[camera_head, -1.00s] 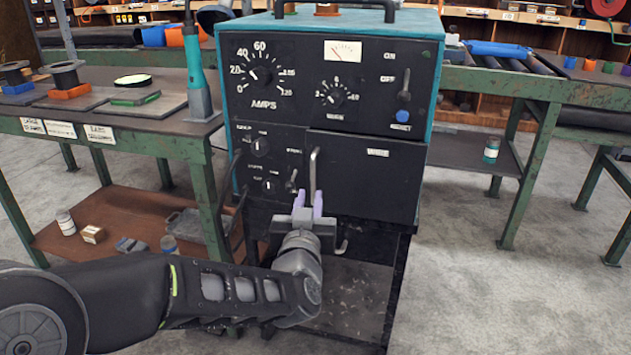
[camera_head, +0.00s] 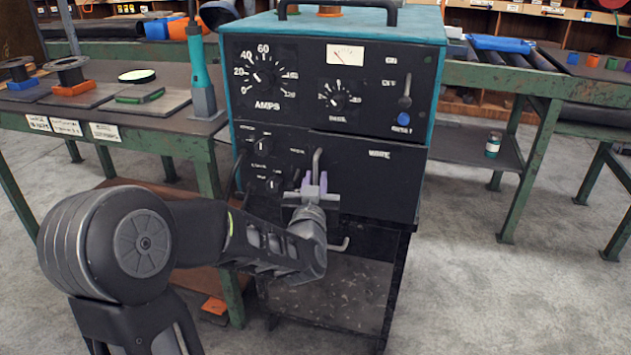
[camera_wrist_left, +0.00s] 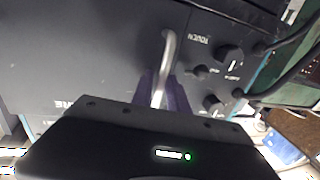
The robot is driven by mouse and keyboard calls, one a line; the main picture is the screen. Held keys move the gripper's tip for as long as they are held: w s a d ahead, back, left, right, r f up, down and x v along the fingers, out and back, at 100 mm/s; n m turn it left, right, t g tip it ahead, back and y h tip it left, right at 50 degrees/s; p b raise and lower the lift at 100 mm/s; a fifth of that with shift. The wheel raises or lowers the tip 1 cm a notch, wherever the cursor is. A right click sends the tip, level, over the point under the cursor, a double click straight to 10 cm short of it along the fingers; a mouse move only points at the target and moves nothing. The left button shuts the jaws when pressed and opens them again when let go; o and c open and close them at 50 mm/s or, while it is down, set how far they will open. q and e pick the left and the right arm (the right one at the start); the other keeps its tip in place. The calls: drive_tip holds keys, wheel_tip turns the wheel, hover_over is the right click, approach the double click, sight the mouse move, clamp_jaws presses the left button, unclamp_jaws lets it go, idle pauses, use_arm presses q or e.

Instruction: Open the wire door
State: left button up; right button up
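The wire door (camera_head: 375,180) is a black panel marked with a white label, on the lower right front of a teal and black welding machine (camera_head: 300,115). It looks shut, flush with the front. Its upright silver bar handle (camera_head: 317,163) is at the door's left edge and also shows in the left wrist view (camera_wrist_left: 167,58). My left gripper (camera_head: 314,183) is at the handle's lower part, with one purple finger on each side of the bar. The fingers look apart; contact with the bar is hard to tell. My right gripper is not in view.
Knobs (camera_head: 262,145) and a switch sit just left of the handle. A green-legged bench (camera_head: 110,140) stands close on the left, with a torch (camera_head: 197,75) at its corner. Another bench (camera_head: 535,120) stands at the back right. The floor on the right is clear.

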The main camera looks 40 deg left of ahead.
use_arm(q)
clamp_jaws()
idle(1.4)
